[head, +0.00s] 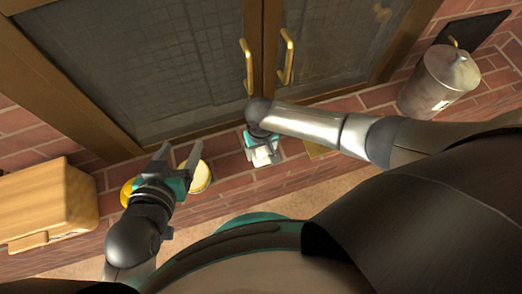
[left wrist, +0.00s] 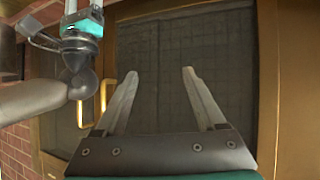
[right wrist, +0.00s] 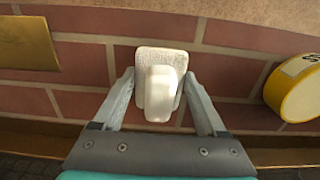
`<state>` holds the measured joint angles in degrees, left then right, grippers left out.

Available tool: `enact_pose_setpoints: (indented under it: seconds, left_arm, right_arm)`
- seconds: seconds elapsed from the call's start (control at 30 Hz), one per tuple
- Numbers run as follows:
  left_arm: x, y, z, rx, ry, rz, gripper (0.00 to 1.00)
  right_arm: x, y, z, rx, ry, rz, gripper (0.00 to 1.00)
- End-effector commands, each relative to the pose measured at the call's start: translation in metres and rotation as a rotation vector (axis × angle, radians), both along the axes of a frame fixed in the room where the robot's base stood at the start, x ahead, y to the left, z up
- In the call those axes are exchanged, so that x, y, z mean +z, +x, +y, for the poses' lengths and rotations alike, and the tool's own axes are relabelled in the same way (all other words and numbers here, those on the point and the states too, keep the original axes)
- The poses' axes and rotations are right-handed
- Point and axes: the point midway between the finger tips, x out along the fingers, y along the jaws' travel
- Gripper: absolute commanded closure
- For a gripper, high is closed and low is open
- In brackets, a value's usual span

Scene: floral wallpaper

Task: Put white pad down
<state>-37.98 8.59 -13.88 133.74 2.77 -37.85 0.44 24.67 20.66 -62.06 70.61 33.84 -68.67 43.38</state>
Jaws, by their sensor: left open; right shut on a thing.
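The white pad (right wrist: 172,55) has a square, textured base and a smooth white block on top. In the right wrist view it lies between the fingers of my right gripper (right wrist: 160,92), which is shut on it. In the head view the white pad (head: 261,158) shows below my right gripper (head: 262,149), over the brick surface in front of the cabinet doors. I cannot tell whether it touches the bricks. My left gripper (head: 180,155) is open and empty, left of the pad. The left wrist view shows its fingers (left wrist: 158,85) spread before a cabinet door.
A yellow round container (head: 200,178) sits between the pad and my left gripper; it also shows in the right wrist view (right wrist: 298,92). A flat gold piece (right wrist: 25,43) lies on the other side. A wooden box (head: 45,205) stands left, a metal canister (head: 438,82) right.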

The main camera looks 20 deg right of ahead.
Motion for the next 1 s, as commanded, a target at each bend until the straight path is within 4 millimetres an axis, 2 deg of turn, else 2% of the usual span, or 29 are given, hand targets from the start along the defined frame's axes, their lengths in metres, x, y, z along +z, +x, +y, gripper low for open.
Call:
enact_pose_setpoints:
  seconds: [0.2,0.63,0.67,0.87,1.0]
  left_arm:
    - [0.0027,0.0026,-0.0097,-0.007,-0.046,-0.082,0.28]
    - [0.0045,0.0031,-0.0128,-0.008,-0.062,-0.110,0.28]
    - [0.0049,0.0032,-0.0131,-0.008,-0.065,-0.114,0.28]
    - [0.0054,0.0034,-0.0128,-0.008,-0.064,-0.112,0.28]
    - [0.0054,0.0034,-0.0128,-0.008,-0.064,-0.112,0.28]
  right_arm:
    - [-0.0036,0.0024,-0.0003,0.000,-0.001,-0.001,0.86]
    - [-0.0068,0.0022,-0.0002,0.000,0.000,0.000,0.86]
    - [-0.0072,0.0021,-0.0003,0.000,-0.001,0.000,0.25]
    - [-0.0066,0.0019,0.0005,0.000,0.001,0.000,0.02]
    - [-0.0067,0.0016,0.0019,0.001,0.005,-0.001,0.00]
